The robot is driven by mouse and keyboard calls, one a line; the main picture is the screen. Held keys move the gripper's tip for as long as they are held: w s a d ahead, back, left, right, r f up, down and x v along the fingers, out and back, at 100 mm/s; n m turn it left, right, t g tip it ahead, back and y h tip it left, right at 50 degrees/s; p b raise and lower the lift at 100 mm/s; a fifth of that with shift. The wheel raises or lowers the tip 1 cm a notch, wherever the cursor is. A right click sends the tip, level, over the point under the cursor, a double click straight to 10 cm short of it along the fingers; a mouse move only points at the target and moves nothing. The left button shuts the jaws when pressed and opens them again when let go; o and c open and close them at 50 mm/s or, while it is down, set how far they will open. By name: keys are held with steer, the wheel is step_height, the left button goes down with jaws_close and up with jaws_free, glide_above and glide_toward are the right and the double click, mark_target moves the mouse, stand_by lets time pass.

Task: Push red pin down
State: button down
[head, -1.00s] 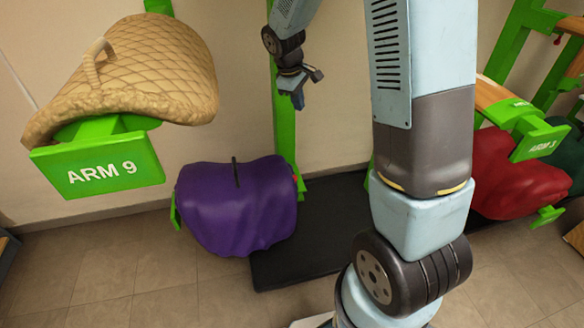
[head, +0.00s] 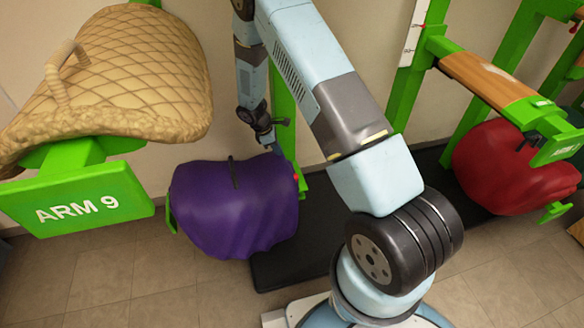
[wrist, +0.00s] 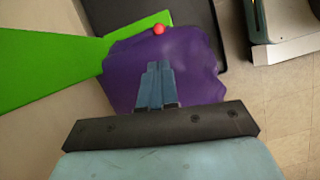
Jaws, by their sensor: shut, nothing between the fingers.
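The red pin (wrist: 158,29) shows as a small round red head in the wrist view, at the upper edge of the purple-covered saddle. In the head view the red pin (head: 296,177) is a small spot at the right side of the purple cover, beside the green post. My gripper (wrist: 158,66) is shut and empty, its blue-grey fingers over the purple cover and apart from the pin in the picture. In the head view my gripper (head: 276,148) hangs just above the cover's right end, up and left of the pin. Its height gap is unclear.
The purple cover (head: 225,205) sits on a low green arm. A tan quilted saddle (head: 120,80) rests on the ARM 9 bracket (head: 80,205) at left. A green post (head: 285,110) stands behind my gripper. A red cover (head: 510,170) and wooden-topped arm (head: 485,80) are at right.

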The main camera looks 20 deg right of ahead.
steer(key=f, duration=0.1)
glide_above(296, 181)
steer(key=w+a, duration=0.1)
steer(key=a, duration=0.1)
step_height(296, 181, down, 13)
steer(key=shift+d, duration=0.2)
steer(key=shift+r, duration=0.1)
steer(key=shift+f, duration=1.3)
steer(key=shift+s+f, duration=0.1)
steer(key=shift+s, duration=0.05)
